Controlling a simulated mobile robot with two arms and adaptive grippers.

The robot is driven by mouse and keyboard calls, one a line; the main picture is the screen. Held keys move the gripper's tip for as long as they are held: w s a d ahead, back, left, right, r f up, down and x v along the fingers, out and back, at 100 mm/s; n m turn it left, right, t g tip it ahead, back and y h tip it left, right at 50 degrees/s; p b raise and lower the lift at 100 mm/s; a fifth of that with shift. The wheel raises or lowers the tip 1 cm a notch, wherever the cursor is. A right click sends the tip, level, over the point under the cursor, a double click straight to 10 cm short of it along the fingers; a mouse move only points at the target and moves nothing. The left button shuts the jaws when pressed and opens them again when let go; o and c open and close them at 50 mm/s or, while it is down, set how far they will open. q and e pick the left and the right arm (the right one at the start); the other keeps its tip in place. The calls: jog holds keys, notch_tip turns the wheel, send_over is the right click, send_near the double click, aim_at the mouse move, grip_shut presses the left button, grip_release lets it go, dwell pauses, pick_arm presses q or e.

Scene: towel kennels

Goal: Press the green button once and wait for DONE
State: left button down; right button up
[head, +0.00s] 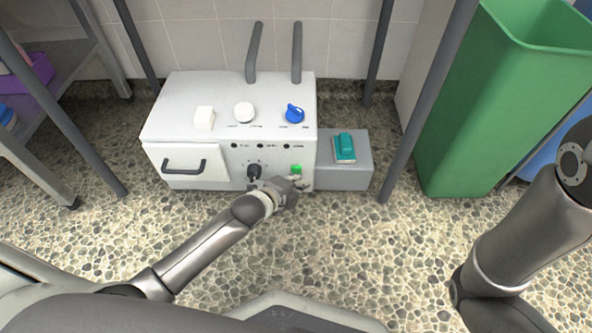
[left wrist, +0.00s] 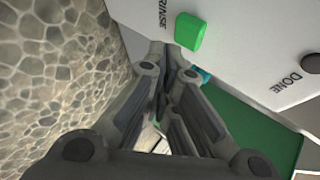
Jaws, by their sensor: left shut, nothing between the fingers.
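The green button (head: 296,169) is on the lower right of the front of a white machine (head: 219,116). In the left wrist view, the green button (left wrist: 190,32) stands out from the panel beside the word RINSE. A dark round lamp (left wrist: 312,63) sits by the word DONE and looks unlit. My left gripper (head: 293,184) is shut and empty, just below the button. In the left wrist view, its fingertips (left wrist: 170,62) are close beside the button; I cannot tell whether they touch it. My right arm shows at the right, but its gripper is out of view.
A black knob (head: 254,172) is left of the button. A blue knob (head: 294,114) and white parts are on the machine's top. A grey box (head: 343,176) with a teal item (head: 344,147) stands right of it. A green bin (head: 490,100) and grey posts stand further right.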

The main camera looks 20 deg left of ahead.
dwell(0.6)
pick_arm(q)
jog(key=shift+w+a+p, duration=0.1)
jog(key=shift+w+p, duration=0.25)
jog(key=shift+w, duration=0.05)
